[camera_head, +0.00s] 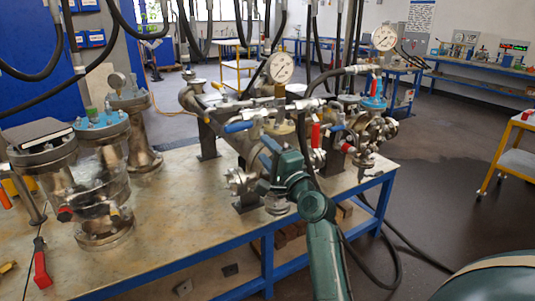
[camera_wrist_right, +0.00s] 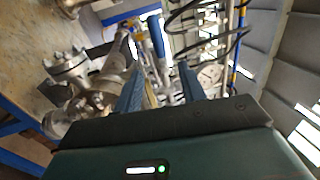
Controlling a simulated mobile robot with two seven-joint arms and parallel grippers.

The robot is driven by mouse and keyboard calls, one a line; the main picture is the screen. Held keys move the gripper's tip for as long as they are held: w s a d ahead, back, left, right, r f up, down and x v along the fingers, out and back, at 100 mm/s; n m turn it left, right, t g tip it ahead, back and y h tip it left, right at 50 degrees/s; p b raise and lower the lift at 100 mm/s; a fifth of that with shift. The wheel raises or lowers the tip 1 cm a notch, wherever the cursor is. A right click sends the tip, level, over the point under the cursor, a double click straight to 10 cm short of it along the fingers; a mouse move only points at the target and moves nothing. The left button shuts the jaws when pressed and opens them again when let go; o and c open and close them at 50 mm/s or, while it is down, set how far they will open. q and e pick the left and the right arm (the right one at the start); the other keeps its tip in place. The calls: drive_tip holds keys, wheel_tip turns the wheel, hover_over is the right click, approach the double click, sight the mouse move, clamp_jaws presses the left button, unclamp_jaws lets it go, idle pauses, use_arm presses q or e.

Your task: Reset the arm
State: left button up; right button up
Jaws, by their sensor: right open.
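My green right arm (camera_head: 322,240) rises from the bottom of the head view towards the middle. Its gripper (camera_head: 270,150) is in front of the horizontal flanged vessel on the bench, close to its valves and fittings. In the right wrist view the two blue fingers of the right gripper (camera_wrist_right: 161,82) stand apart. Metal pipework and a blue valve handle (camera_wrist_right: 156,36) show beyond and between the fingers. Whether the fingers touch any of it I cannot tell. The blue handle also shows in the head view (camera_head: 238,127). My left gripper is in neither view.
The blue-framed bench (camera_head: 190,230) carries a glass-walled vessel (camera_head: 103,180), a red-handled tool (camera_head: 41,268) and pressure gauges (camera_head: 280,68). Black hoses hang over it. A yellow-framed trolley (camera_head: 515,162) stands right. Dark floor (camera_head: 440,190) between bench and trolley is mostly open.

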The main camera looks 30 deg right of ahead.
idle(0.4)
drive_tip(key=s+a+f+n+g+y, duration=0.1)
drive_tip(key=s+a+f+n+g, duration=0.35)
drive_tip(key=f, duration=0.65)
drive_tip(key=s+a+f+n+g+y, duration=0.1)
drive_tip(key=s+a+f+n, duration=0.4)
drive_tip(key=s+f+n, duration=0.45)
drive_tip(key=s+a+f+n+g, duration=0.2)
drive_tip(key=s+a+f+n, duration=0.1)
drive_tip(key=s+f, duration=0.3)
drive_tip(key=s+a+f+n+g+y, duration=0.1)
drive_tip(key=s+a+f+n+g, duration=0.1)
drive_tip(key=s+a+f+n, duration=0.2)
drive_tip(key=s+a+f, duration=0.2)
drive_tip(key=s, duration=0.2)
drive_tip(key=shift+s+a+f, duration=0.2)
drive_tip(key=shift+s+a, duration=0.05)
